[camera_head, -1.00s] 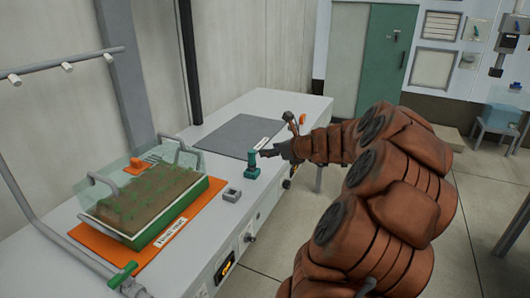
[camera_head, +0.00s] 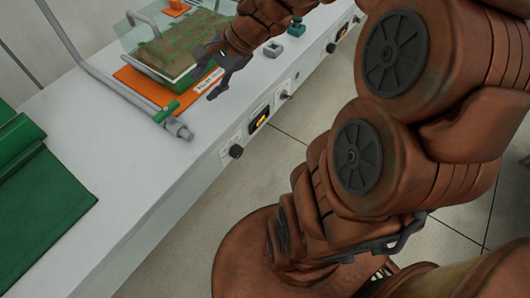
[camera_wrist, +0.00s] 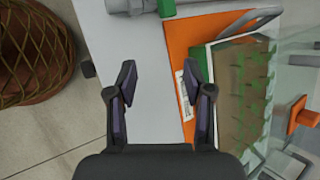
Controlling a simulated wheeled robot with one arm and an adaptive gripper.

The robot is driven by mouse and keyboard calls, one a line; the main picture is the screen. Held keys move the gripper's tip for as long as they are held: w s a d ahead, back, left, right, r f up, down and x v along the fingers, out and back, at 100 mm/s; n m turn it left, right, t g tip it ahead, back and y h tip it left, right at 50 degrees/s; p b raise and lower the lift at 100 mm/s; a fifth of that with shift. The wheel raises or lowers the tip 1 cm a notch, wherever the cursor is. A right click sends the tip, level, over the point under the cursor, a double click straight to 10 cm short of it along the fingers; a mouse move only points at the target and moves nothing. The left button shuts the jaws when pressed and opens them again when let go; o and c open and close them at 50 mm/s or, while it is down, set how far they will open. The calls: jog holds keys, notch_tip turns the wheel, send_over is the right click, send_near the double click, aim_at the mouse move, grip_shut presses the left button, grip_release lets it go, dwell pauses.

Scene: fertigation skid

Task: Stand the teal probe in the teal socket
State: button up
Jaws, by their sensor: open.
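A teal upright piece (camera_head: 297,27) stands on the bench at the top of the head view, partly cut by my arm. It looks like the teal probe standing on a teal base; where probe and socket meet is too small to tell. My gripper (camera_head: 206,76) is open and empty over the front of the bench, well to the left of the teal piece. In the wrist view my open gripper (camera_wrist: 162,80) has only bare bench and the orange mat's edge below it. No teal probe or socket shows there.
A small grey socket block (camera_head: 272,49) sits left of the teal piece. A clear-covered green tray of soil (camera_head: 176,78) stands on an orange mat (camera_head: 135,78). A grey pipe with a green valve handle (camera_head: 167,112) runs along the bench. Bare bench (camera_head: 110,165) lies nearer.

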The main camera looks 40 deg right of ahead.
jog(key=s+a+f+n+g+h, duration=0.1)
jog(key=s+a+f+n+g, duration=0.15)
jog(key=s+a+n, duration=0.45)
jog(key=s+d+f+n+g+h, duration=0.1)
jog(key=s+n, duration=0.3)
jog(key=s, duration=0.4)
jog(key=s+d+f+n+g+h, duration=0.1)
jog(key=s+d+n+g+h, duration=0.2)
jog(key=s, duration=0.6)
jog(key=shift+d+f+n+h, duration=0.2)
jog(key=shift+n+h, duration=0.3)
jog(key=shift+n, duration=0.3)
jog(key=shift+s+g, duration=0.1)
jog(key=shift+g, duration=0.15)
jog(key=s+p+v, duration=0.2)
jog(key=p+v, duration=0.9)
jog(key=v, duration=0.1)
jog(key=shift+r+p, duration=0.3)
